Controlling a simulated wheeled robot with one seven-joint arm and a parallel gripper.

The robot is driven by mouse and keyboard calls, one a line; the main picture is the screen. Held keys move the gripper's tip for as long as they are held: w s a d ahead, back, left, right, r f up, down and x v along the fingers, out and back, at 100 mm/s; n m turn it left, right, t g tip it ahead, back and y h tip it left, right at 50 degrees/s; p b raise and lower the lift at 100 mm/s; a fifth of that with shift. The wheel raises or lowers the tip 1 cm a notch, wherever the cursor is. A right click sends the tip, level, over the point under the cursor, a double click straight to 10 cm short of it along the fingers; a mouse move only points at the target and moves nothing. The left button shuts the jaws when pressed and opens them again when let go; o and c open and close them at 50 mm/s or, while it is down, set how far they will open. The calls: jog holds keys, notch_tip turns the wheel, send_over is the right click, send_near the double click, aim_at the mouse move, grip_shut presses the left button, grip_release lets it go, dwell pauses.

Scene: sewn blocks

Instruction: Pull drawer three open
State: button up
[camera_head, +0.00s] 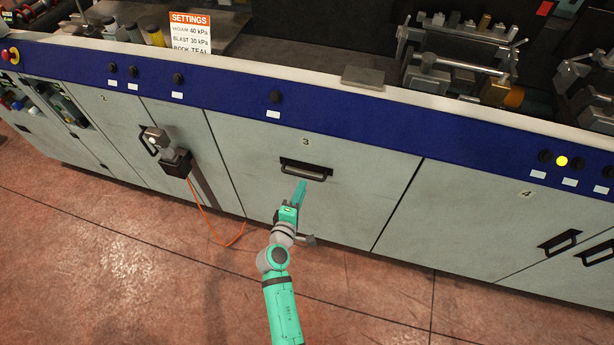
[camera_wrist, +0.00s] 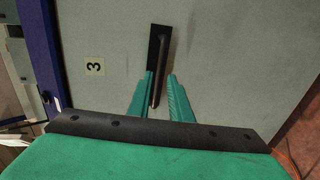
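Drawer three (camera_head: 335,205) is a large pale grey panel with a "3" label, and it sits flush with the cabinet front. Its dark bar handle (camera_head: 303,171) lies across the upper middle of the panel. In the wrist view the handle (camera_wrist: 160,50) runs upright, and the "3" label (camera_wrist: 94,67) is to its left. My green gripper (camera_head: 300,188) is just below and in front of the handle. In the wrist view the fingers (camera_wrist: 161,80) are apart, with the handle's lower end between them. I cannot tell whether either finger touches it.
Drawer four (camera_head: 480,220) is to the right, and its handle (camera_head: 559,242) sticks out. A blue strip with knobs (camera_head: 330,115) runs above.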

aim_at(307, 176)
jog(key=x, duration=0.7)
jog(key=shift+w+d, duration=0.2)
jog(key=shift+d, duration=0.05)
jog(key=shift+a, duration=0.1)
jog(key=shift+a, duration=0.1)
grip_shut()
